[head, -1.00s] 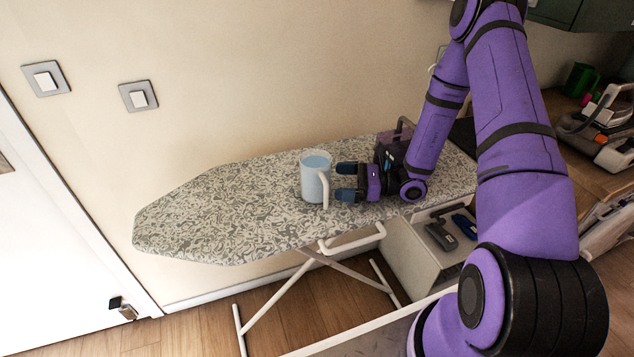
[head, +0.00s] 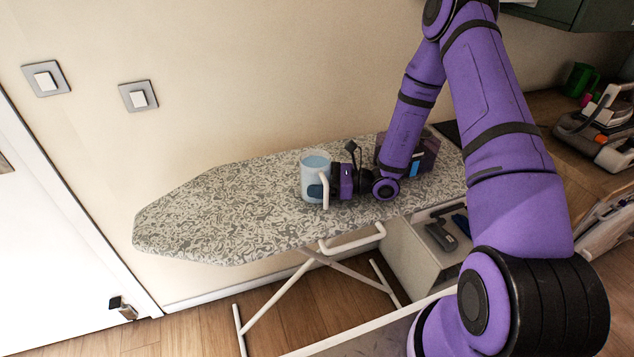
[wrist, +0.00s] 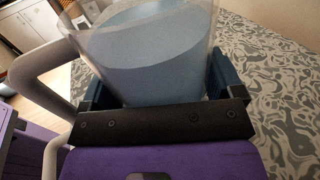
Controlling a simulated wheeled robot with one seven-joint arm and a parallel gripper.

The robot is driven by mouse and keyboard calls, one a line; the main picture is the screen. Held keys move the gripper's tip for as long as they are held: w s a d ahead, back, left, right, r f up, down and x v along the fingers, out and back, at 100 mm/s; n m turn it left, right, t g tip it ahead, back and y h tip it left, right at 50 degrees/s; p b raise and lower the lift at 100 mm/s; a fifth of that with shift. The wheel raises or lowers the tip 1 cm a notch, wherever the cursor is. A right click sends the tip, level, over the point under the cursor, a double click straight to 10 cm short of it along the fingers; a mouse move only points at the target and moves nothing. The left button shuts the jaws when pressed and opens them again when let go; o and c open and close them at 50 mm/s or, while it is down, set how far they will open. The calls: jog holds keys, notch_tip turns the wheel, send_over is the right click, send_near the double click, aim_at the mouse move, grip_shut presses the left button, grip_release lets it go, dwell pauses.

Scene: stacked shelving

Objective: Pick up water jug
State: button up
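The water jug (head: 313,170) stands upright on the patterned ironing board (head: 215,215). It is clear-walled with a light blue inside and a pale handle on its right side. My gripper (head: 318,183) is at the jug's right side, with a dark blue finger against the near wall beside the handle. In the wrist view the jug (wrist: 160,55) lies between my two blue fingers, and the handle (wrist: 40,75) is at the left. The fingers are apart on either side of the jug; whether both press on it I cannot tell.
A dark purple box-like object (head: 425,152) sits on the board behind my wrist. An open white cabinet (head: 412,255) holding dark tools stands below right. The wall (head: 230,80) is close behind the board. The board's left part is clear.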

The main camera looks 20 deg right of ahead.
aim_at(318, 169)
jog(key=c, duration=0.8)
jog(key=shift+r, duration=0.15)
jog(key=shift+r, duration=1.55)
jog(key=shift+s+d+r, duration=0.35)
jog(key=shift+s+d, duration=1.35)
jog(key=shift+s, duration=0.45)
jog(key=shift+s+d+r, duration=0.2)
jog(key=shift+s+d, duration=1.4)
jog(key=shift+s, duration=0.45)
jog(key=shift+s+d+r, duration=0.25)
jog(key=shift+s+d, duration=1.35)
jog(key=shift+s, duration=0.45)
